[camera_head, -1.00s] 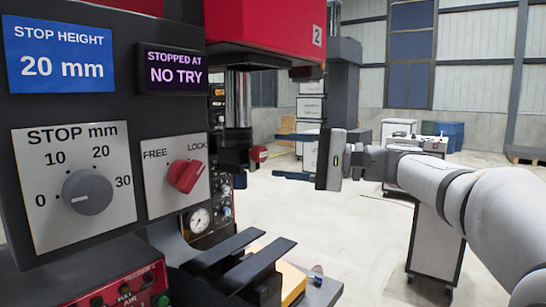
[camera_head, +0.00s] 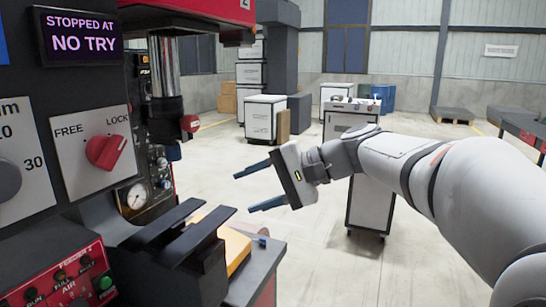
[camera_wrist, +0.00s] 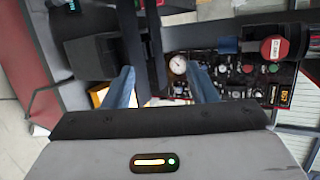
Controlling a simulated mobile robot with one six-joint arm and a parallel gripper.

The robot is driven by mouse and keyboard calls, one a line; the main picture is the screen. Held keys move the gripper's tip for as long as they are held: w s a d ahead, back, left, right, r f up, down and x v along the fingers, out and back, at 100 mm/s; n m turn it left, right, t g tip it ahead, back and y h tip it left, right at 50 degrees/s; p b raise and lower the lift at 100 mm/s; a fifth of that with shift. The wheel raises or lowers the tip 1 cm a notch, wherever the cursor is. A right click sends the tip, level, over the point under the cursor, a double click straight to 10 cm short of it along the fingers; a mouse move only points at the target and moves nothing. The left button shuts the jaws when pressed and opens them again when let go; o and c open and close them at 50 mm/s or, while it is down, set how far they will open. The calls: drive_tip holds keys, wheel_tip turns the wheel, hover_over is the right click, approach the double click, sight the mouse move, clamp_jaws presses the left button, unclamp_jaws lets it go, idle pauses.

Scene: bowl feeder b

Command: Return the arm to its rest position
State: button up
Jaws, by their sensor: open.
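My gripper (camera_head: 252,190) is at the middle of the head view, at the end of my white arm that comes in from the right. Its two blue-grey fingers are spread apart, point left, and hold nothing. It is in free air to the right of the machine (camera_head: 90,240) with the red FREE/LOCK knob (camera_head: 106,151). In the wrist view the two fingers (camera_wrist: 162,90) are also apart with nothing between their tips, and they face the machine's gauge (camera_wrist: 179,65) and control panel (camera_wrist: 250,75).
A dark forked ledge (camera_head: 195,235) with a yellow block (camera_head: 237,248) sticks out below the gripper. A white cart (camera_head: 370,205) stands behind my arm. White cabinets (camera_head: 264,118) stand further back. The floor between is clear.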

drive_tip(key=s+d+f+n+h+p, duration=0.1)
drive_tip(key=s+d+f+h, duration=0.5)
drive_tip(key=s+d+f, duration=0.2)
drive_tip(key=s+d+f+n+t+h+p, duration=0.1)
drive_tip(key=s+d+f+n+h+p, duration=0.1)
drive_tip(key=s+d+f+h, duration=0.5)
drive_tip(key=s+d+f, duration=0.1)
drive_tip(key=d+f, duration=0.3)
drive_tip(key=f, duration=0.1)
drive_tip(key=shift+d, duration=0.25)
